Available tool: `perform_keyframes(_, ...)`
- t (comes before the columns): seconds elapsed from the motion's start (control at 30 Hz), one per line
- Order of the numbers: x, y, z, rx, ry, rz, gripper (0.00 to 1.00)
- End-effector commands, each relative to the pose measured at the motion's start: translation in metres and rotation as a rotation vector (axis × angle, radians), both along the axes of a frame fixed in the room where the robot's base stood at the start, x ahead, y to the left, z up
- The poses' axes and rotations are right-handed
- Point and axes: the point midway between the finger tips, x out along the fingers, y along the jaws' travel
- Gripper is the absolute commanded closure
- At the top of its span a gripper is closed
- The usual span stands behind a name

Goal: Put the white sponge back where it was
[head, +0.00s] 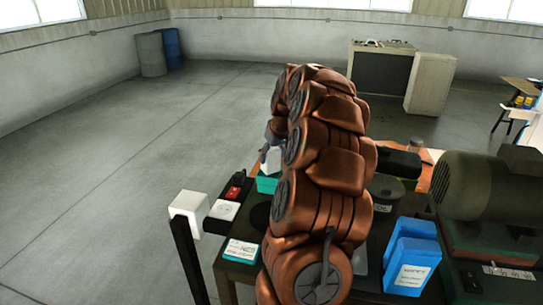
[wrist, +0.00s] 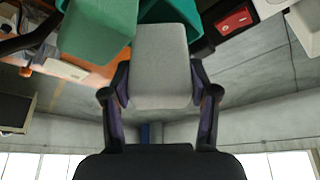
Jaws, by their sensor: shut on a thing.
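The white sponge (wrist: 160,62), a pale grey-white block, is held between the two fingers of my gripper (wrist: 160,88) in the wrist view. The fingers press on its two sides. In the head view the sponge (head: 273,161) shows as a small white block beside my arm, just above a teal open box (head: 267,185) on the table. The same teal box (wrist: 163,12) shows behind the sponge in the wrist view. I cannot tell whether sponge and box touch. My arm hides most of my gripper in the head view.
A green block (wrist: 98,28) is close beside the sponge in the wrist view. On the table are a red item (head: 236,187), a white-teal carton (head: 242,251), blue boxes (head: 412,255), a dark round tub (head: 384,190) and a large motor (head: 487,184). Open floor lies left.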

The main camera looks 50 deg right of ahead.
Motion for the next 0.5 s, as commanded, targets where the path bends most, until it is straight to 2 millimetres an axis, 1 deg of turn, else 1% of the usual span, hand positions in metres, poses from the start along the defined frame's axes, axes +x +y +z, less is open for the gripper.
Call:
perform_keyframes(0.03,0.0001,0.0001,-0.0025,0.000,0.000,0.000,0.69)
perform_keyframes(0.07,0.0000,0.0001,-0.0011,0.000,0.000,0.000,0.38)
perform_keyframes(0.1,0.0000,0.0001,-0.0008,0.000,0.000,0.000,0.34)
perform_keyframes(0.27,0.0000,0.0000,-0.0006,0.000,0.000,0.000,0.17)
perform_keyframes(0.5,0.0001,0.0001,-0.0006,0.000,0.000,0.000,0.16)
